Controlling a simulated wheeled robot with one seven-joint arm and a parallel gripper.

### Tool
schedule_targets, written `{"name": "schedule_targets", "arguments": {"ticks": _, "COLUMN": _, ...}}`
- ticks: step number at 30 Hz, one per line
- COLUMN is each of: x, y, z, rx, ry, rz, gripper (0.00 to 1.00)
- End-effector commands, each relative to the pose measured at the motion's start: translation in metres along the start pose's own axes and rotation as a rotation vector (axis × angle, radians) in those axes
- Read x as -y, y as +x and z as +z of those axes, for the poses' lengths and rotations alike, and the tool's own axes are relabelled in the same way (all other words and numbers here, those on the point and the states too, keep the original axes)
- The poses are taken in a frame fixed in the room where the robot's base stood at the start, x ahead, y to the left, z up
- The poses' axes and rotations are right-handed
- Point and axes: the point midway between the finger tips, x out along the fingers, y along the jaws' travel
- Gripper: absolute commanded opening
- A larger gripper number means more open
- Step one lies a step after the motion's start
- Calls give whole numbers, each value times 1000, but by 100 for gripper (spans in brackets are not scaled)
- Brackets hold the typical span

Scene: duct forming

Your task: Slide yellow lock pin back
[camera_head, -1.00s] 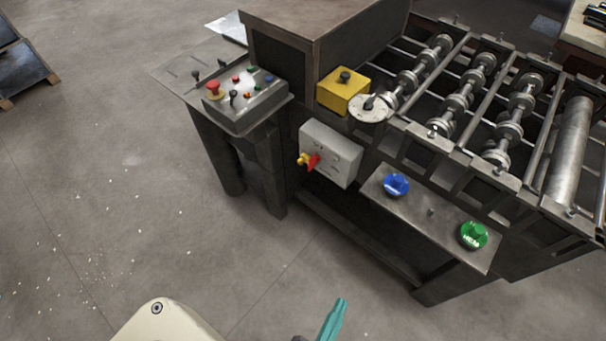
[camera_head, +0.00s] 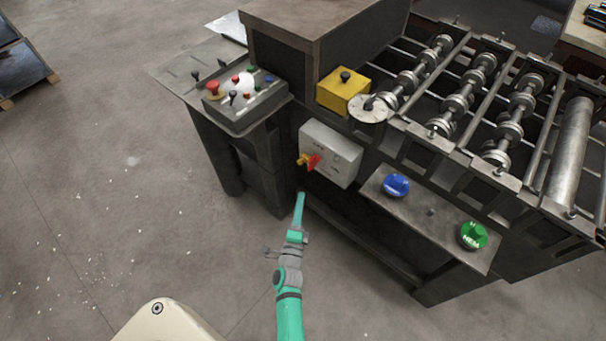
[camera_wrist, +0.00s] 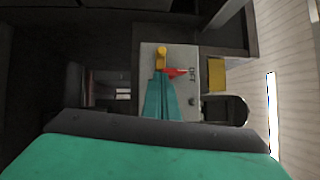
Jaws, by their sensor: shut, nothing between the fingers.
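The yellow lock pin (camera_head: 303,161) sticks out from the left part of a grey switch box (camera_head: 335,148) on the machine's front. A red handle (camera_head: 314,162) sits right beside it. My gripper (camera_head: 301,194) is shut and empty, just below the pin and handle in the head view. In the wrist view the yellow pin (camera_wrist: 161,58) and red handle (camera_wrist: 175,72) show just beyond the teal fingertips (camera_wrist: 167,82). The fingers hide the lower part of the box face (camera_wrist: 196,70). Whether the fingertips touch the handle or pin, I cannot tell.
A control panel (camera_head: 246,101) with buttons stands at the upper left. A yellow block (camera_head: 343,92) is above the box. A shelf (camera_head: 431,225) holds a blue knob (camera_head: 396,185) and a green knob (camera_head: 473,235) at right. Open floor (camera_head: 100,200) lies at left.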

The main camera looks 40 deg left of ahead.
Motion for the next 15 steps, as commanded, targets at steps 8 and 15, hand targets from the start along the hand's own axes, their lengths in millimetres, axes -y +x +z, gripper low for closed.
{"name": "schedule_targets", "arguments": {"ticks": 8, "x": -1, "y": 7, "z": 7, "rx": 6, "ry": 30, "rz": -2, "gripper": 0}}
{"name": "schedule_targets", "arguments": {"ticks": 15, "x": 0, "y": 10, "z": 8, "rx": 6, "ry": 29, "rz": -3, "gripper": 0}}
